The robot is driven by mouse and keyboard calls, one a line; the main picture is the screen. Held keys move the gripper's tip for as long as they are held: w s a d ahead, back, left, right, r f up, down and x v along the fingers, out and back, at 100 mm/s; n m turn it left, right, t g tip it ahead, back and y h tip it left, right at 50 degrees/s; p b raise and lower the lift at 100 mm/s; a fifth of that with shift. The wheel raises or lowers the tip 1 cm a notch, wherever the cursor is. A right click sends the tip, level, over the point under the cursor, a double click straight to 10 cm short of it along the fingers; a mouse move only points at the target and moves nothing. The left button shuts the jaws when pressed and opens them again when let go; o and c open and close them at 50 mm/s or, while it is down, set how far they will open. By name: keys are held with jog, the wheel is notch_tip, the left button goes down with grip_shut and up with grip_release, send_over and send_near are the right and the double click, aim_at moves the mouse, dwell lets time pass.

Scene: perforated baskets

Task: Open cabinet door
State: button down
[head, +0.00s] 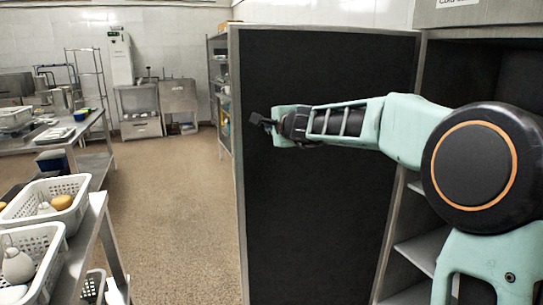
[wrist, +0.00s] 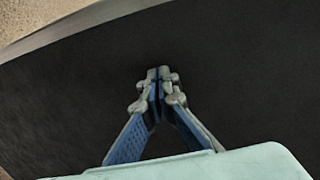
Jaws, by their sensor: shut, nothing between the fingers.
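The cabinet door (head: 320,210) is a large black panel with a grey metal frame. It stands swung out from the cabinet (head: 460,75) at the right, whose dark inside and shelves show behind my arm. My gripper (head: 258,121) is in front of the door's black face, near its left edge. In the wrist view my gripper (wrist: 158,75) has its fingertips together, with nothing between them, over the black door panel (wrist: 80,90). I cannot tell whether the fingertips touch the panel. No handle shows in either view.
White perforated baskets (head: 75,188) with items in them stand on a metal table at the left. Another table (head: 95,120) and a wire rack stand farther back. A shelf unit (head: 217,70) is behind the door. The brown floor (head: 175,210) between is clear.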

jog(key=shift+w, duration=0.3)
jog(key=shift+s, duration=0.1)
